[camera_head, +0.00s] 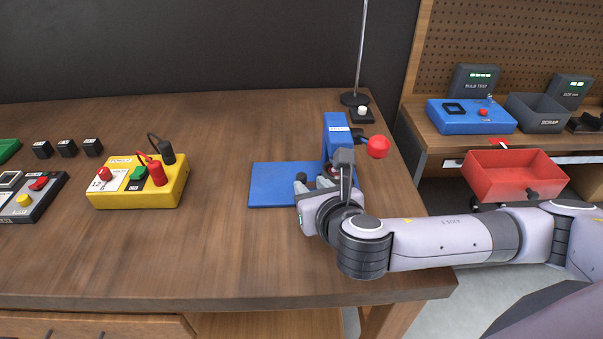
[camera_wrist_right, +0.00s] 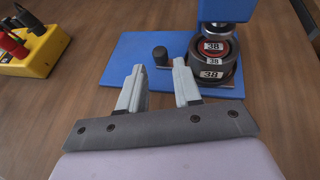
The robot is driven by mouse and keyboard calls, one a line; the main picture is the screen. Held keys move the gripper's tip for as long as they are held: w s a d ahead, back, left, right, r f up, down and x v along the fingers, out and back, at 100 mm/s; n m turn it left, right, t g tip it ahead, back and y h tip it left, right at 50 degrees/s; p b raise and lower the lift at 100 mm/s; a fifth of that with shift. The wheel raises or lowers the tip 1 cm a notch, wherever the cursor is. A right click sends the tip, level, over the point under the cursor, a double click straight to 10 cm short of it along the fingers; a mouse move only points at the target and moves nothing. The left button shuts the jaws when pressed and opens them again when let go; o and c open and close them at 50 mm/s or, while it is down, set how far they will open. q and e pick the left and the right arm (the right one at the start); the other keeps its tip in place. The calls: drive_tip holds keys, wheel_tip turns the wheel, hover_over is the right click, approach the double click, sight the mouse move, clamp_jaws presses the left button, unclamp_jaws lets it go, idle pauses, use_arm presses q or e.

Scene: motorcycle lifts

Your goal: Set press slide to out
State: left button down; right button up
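The blue press (camera_head: 337,135) stands at the right end of the wooden bench, with a red ball (camera_head: 378,146) on its lever. Its flat blue base plate (camera_head: 262,190) also shows in the right wrist view (camera_wrist_right: 125,62). There, a dark round die holder with "38" labels (camera_wrist_right: 211,75) sits under the press head (camera_wrist_right: 228,10). A short dark knob (camera_wrist_right: 160,54) stands at its left. My right gripper (camera_wrist_right: 159,70) is open, its fingertips just short of the knob, one to each side. In the head view my right gripper (camera_head: 325,182) partly hides the holder. My left gripper is out of view.
A yellow box with leads (camera_head: 140,190) stands left of the press. Small black blocks (camera_head: 67,148) and a grey button box (camera_head: 32,200) lie farther left. A stand (camera_head: 355,99) is behind the press. A red bin (camera_head: 515,172) is at the right.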

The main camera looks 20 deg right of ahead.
sight(303, 179)
drive_tip(key=shift+x, duration=2.8)
clamp_jaws()
